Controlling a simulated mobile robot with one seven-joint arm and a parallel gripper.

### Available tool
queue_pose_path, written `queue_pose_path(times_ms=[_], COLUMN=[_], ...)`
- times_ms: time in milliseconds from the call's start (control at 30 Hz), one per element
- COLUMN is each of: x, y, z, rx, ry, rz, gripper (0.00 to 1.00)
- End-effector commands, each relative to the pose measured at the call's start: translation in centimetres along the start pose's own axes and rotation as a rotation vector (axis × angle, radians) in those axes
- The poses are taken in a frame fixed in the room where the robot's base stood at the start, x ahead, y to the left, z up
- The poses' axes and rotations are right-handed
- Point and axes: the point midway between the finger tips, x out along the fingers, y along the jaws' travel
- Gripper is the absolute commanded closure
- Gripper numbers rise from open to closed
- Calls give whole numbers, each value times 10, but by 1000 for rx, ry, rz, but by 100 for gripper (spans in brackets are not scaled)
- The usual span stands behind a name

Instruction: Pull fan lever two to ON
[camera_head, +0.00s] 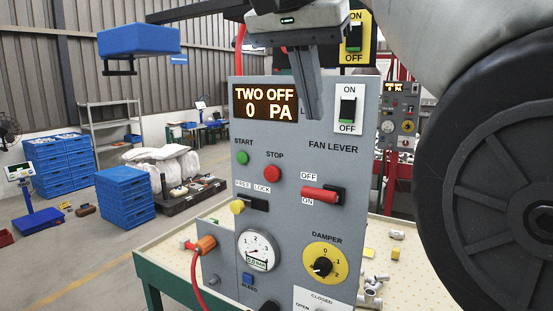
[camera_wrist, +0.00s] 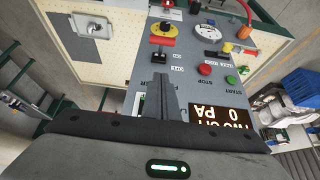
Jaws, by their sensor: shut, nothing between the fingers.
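The fan lever (camera_head: 322,194) is a red handle in a black slot on the right of the grey control panel (camera_head: 305,235). It lies roughly level, between an OFF label above and an ON label below. The display (camera_head: 266,104) reads TWO OFF, 0 PA. My gripper (camera_head: 314,116) points down in front of the panel's upper part, above and apart from the lever. Its fingers are shut and empty.
A white ON/OFF switch (camera_head: 348,109) sits right of the fingers. Below the lever is the yellow damper dial (camera_head: 324,264); left of it are a gauge (camera_head: 259,250) and an orange hose fitting (camera_head: 205,244). Green START and red STOP buttons (camera_head: 272,173) lie to the left. Small castings lie on the table.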

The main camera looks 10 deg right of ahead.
Motion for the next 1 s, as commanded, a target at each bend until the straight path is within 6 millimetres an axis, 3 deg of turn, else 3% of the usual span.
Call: queue_pose_path(times_ms=[367, 833, 1000], x=[11, 104, 120], y=[1, 1, 1], z=[1, 1, 19], rx=[1, 2, 0], ry=[1, 1, 1], rz=[3, 3, 1], gripper=[100, 100, 100])
